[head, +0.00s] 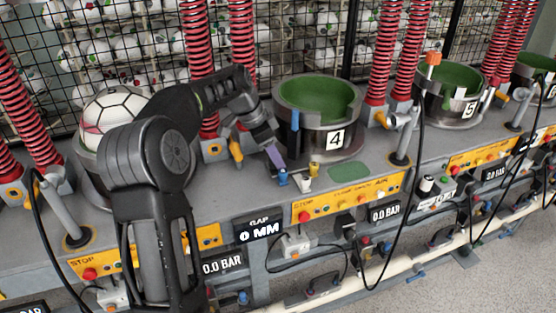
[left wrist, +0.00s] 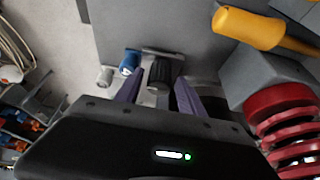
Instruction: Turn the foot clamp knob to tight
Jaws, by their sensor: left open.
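My left gripper (head: 277,166) reaches in from the left, pointing down at the bench top just left of the press marked 4. Its purple fingers are apart in the left wrist view (left wrist: 160,92). A small grey fitting (left wrist: 160,68) with a dark crossbar lies beyond and between the fingertips. A small blue knob (left wrist: 130,62) is just left of it; a blue piece (head: 283,179) also shows at the fingertips in the head view. No label is readable, so I cannot tell which piece is the foot clamp knob or how it is set. My right gripper is not in view.
A yellow handle (left wrist: 250,27) and a red spring (left wrist: 285,120) stand close on the right in the left wrist view. The press cup (head: 318,112) marked 4 is right of my gripper. A ball (head: 108,118) sits in the left cup.

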